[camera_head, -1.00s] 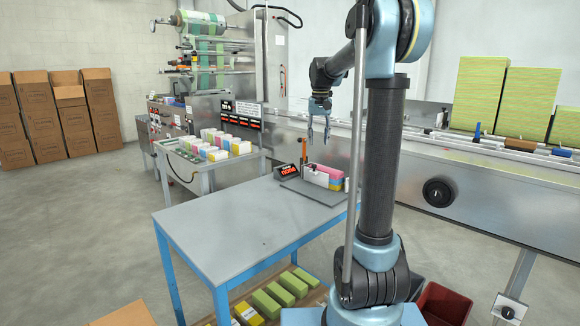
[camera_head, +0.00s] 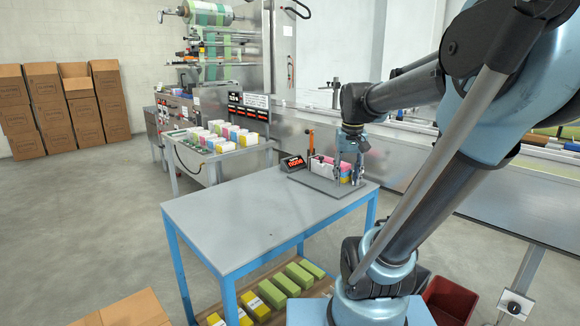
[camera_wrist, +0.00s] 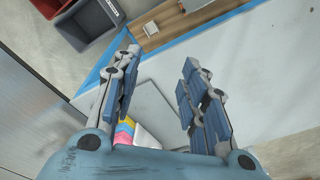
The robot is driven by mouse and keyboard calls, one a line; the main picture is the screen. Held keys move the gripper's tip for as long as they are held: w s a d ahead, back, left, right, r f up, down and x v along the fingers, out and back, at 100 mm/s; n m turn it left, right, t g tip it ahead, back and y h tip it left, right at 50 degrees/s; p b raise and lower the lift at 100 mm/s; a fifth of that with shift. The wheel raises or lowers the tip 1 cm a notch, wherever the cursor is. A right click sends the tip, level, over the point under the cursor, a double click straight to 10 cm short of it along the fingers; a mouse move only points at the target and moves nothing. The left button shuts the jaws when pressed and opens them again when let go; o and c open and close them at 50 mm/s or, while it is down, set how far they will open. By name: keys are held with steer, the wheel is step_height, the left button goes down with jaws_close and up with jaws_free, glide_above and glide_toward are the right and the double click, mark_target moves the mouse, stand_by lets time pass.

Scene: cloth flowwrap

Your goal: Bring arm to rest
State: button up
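My gripper (camera_head: 347,180) hangs pointing down at the right end of the blue-legged table (camera_head: 235,225), by a small stack of coloured cloth packs (camera_head: 318,166). The stack is pink, yellow and blue and sits on a grey board (camera_head: 312,180). In the wrist view my gripper (camera_wrist: 160,72) has its two fingers wide apart with nothing between the tips. The coloured stack (camera_wrist: 124,131) shows low in that view, partly hidden behind the left finger. I cannot tell how high the fingertips are above the board.
A black box with a red display (camera_head: 292,163) and an orange post (camera_head: 311,140) stand beside the stack. A side table (camera_head: 200,160) holds several coloured packs. The machine's long conveyor (camera_head: 400,150) runs behind. The front of the blue-legged table is clear. A red bin (camera_head: 445,298) stands on the floor.

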steer(key=s+d+f, duration=0.1)
steer(key=s+f, duration=1.2)
steer(key=f, duration=0.1)
steer(key=shift+s+t, duration=0.3)
steer(key=shift+t, duration=0.1)
steer(key=shift+c, duration=0.5)
